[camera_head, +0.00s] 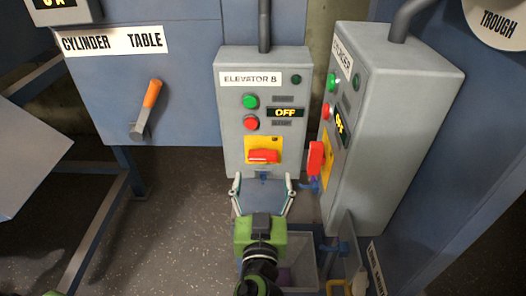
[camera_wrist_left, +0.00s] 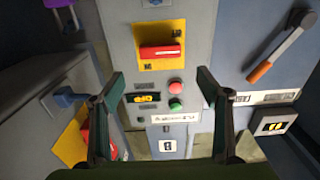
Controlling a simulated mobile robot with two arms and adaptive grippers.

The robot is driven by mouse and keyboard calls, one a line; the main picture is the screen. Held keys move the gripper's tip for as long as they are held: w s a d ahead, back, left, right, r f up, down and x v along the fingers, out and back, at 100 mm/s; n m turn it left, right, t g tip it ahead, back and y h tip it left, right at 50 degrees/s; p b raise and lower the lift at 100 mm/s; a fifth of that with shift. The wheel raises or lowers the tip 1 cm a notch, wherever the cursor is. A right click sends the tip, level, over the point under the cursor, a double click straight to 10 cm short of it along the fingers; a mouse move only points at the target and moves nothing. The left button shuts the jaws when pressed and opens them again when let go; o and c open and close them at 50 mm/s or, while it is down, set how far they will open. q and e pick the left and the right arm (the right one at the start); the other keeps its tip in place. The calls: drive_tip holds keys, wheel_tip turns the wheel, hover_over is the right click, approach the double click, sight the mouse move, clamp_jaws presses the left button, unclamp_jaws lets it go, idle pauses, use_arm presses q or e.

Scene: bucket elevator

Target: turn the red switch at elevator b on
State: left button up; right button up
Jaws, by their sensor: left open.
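The elevator b box (camera_head: 233,140) is a grey panel labelled "ELEVATOR B". Its red switch (camera_head: 263,156) lies horizontal on a yellow plate (camera_head: 277,144), under a display (camera_head: 285,113) that reads OFF. My left gripper (camera_head: 263,181) is open and empty, just below the switch in the head view, with its fingers spread wide. The wrist view is upside down and shows the red switch (camera_wrist_left: 160,52) beyond the fingertips of my left gripper (camera_wrist_left: 160,78), apparently untouched. My right gripper is not in view.
A second grey box (camera_head: 405,90) stands close on the right, its own red switch (camera_head: 316,158) jutting out near my left gripper. An orange-handled lever (camera_head: 151,95) is on the blue cylinder table panel (camera_head: 192,100) at left. A grey bin (camera_head: 303,262) stands below.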

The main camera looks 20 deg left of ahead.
sight(263, 156)
use_arm(q)
drive_tip(key=p+x, duration=0.3)
drive_tip(key=x, duration=0.5)
drive_tip(key=shift+w+a, duration=0.15)
drive_tip(key=shift+w, duration=0.25)
drive_tip(key=shift+f, duration=0.1)
drive_tip(key=c, duration=1.1)
